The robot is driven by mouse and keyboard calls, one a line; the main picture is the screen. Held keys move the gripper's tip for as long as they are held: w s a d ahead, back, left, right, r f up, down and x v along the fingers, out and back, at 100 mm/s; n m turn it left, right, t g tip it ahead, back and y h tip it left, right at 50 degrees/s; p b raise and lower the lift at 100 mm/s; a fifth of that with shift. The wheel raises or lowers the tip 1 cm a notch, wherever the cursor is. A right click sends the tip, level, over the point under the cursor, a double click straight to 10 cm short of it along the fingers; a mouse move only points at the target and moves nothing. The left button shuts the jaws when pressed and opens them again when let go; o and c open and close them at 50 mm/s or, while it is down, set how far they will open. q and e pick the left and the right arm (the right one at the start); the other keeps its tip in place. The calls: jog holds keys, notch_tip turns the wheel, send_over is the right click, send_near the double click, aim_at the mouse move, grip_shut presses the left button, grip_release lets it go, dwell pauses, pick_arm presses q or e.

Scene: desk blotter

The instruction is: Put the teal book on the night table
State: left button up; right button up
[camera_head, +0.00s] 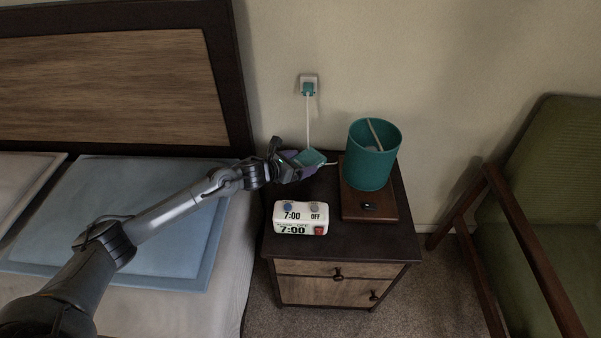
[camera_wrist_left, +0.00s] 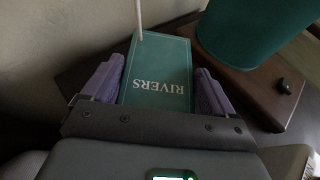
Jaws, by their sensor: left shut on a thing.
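The teal book (camera_head: 312,157) is at the back left of the night table (camera_head: 345,240). In the left wrist view the book (camera_wrist_left: 158,80) lies cover up, lettered RIVERS, between two purple finger pads. My left gripper (camera_head: 300,165) is shut on its sides and partly hides it in the head view. The book is over or on the back left part of the dark table top; I cannot tell whether it touches the top. My right gripper is in neither view.
A teal lamp (camera_head: 373,160) on a wooden base (camera_head: 352,205) stands right of the book. A white alarm clock (camera_head: 300,218) sits in front. A cord hangs from a wall outlet (camera_head: 309,84) behind the book. The bed is left; a green chair (camera_head: 560,180) is right.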

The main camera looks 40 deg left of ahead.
pick_arm(q)
notch_tip(320, 180, down, 3)
jog(key=shift+r+b, duration=0.1)
jog(key=shift+b, duration=0.35)
jog(key=shift+d+f, duration=0.1)
jog(key=shift+f, duration=0.4)
jog(key=shift+f, duration=0.1)
jog(key=o, duration=0.9)
